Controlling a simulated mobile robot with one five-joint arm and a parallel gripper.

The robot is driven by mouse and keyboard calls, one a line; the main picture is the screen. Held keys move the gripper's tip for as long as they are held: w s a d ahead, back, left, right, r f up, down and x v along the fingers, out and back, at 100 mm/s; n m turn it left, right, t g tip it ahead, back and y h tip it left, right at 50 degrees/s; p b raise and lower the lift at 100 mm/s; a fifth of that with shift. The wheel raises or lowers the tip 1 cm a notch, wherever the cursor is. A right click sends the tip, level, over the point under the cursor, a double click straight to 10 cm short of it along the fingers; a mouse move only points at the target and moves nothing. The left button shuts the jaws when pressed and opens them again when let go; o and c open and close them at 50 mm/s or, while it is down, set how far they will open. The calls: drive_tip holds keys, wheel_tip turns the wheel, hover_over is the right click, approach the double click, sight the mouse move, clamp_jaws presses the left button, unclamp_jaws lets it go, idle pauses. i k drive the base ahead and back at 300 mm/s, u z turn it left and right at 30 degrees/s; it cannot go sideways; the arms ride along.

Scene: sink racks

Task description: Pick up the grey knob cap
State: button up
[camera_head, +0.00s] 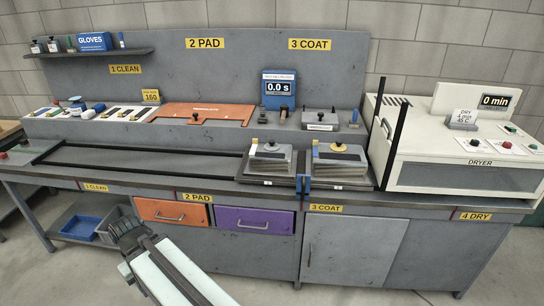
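I cannot pick out a grey knob cap with certainty; the small parts on the bench are too tiny to tell. A dark knob (283,115) stands on the raised ledge beside the orange panel (205,111). My gripper (123,226) is low in front of the bench, at the left, well apart from these parts. Nothing shows clearly between its dark fingers, and their opening is too small to judge.
The grey workbench has an orange drawer (173,212) and a purple drawer (254,220), both shut. A blue tray (80,228) lies on the lower shelf. A white dryer (462,165) stands at the right. A long dark channel (140,161) runs along the bench top.

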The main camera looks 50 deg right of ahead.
sight(271, 146)
drive_tip(key=z, duration=0.25)
drive_tip(key=i, duration=0.75)
drive_tip(key=u, duration=0.25)
drive_tip(key=k, duration=0.75)
drive_tip(key=z, duration=0.15)
drive_tip(key=i, duration=0.9)
drive_tip(key=u, duration=0.05)
